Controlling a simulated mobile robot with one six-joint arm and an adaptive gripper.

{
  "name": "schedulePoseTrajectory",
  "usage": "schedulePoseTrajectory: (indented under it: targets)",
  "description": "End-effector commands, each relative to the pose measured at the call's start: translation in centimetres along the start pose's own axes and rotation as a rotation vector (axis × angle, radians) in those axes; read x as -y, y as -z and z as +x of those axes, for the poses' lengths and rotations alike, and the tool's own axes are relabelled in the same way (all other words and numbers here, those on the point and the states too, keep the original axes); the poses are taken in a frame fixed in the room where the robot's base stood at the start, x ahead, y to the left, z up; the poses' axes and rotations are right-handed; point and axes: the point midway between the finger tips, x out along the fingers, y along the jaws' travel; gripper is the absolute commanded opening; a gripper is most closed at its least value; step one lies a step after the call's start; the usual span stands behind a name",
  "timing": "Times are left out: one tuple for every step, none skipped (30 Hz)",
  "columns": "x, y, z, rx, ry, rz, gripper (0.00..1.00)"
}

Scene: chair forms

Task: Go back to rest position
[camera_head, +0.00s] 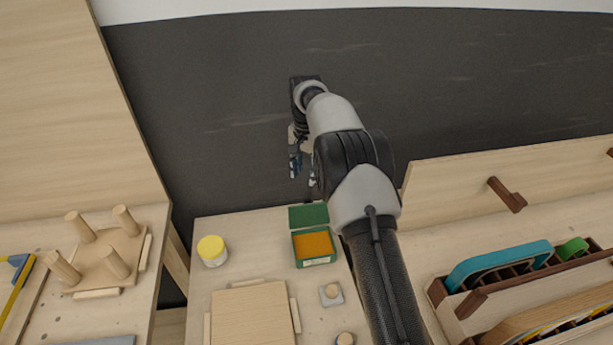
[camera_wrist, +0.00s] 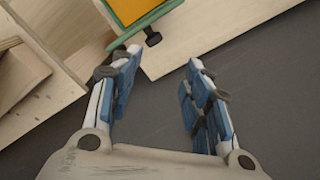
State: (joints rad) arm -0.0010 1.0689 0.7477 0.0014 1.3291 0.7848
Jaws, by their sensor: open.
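My gripper (camera_head: 302,165) is at the end of my raised arm, beyond the back edge of the middle table, in front of the dark wall. In the wrist view my gripper (camera_wrist: 160,85) shows two blue-padded fingers spread apart with nothing between them. In the head view my arm hides part of the gripper.
The middle table (camera_head: 207,290) holds a white jar with a yellow lid (camera_head: 212,250), a green box with orange contents (camera_head: 314,246) and a wooden board (camera_head: 252,318). A pegged wooden piece (camera_head: 105,262) is at left. A rack with a teal panel (camera_head: 498,265) is at right.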

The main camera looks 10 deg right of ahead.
Motion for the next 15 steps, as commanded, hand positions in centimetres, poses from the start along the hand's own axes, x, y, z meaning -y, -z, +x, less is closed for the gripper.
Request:
schedulePoseTrajectory:
  targets:
    - [0.0,0.0,0.0,0.0,0.0,0.0,0.44]
    - [0.0,0.0,0.0,0.0,0.0,0.0,0.44]
    - [0.0,0.0,0.0,0.0,0.0,0.0,0.44]
    - [0.0,0.0,0.0,0.0,0.0,0.0,0.44]
    - [0.0,0.0,0.0,-0.001,0.0,0.0,0.44]
    - [0.0,0.0,0.0,-0.001,0.001,0.0,0.44]
    - [0.0,0.0,0.0,-0.001,0.001,0.0,0.44]
    - [0.0,0.0,0.0,-0.001,0.001,0.0,0.44]
    - [0.0,0.0,0.0,-0.001,0.001,0.0,0.44]
    - [0.0,0.0,0.0,-0.001,0.001,0.0,0.44]
    - [0.0,0.0,-0.1,-0.001,0.001,0.0,0.44]
    - [0.0,0.0,-0.2,-0.002,0.002,-0.002,0.44]
    - [0.0,0.0,-0.5,-0.004,0.004,-0.005,0.44]
    - [-0.1,-0.1,-1.0,-0.007,0.007,-0.01,0.44]
    - [-0.2,-0.2,-1.7,-0.01,0.01,-0.018,0.44]
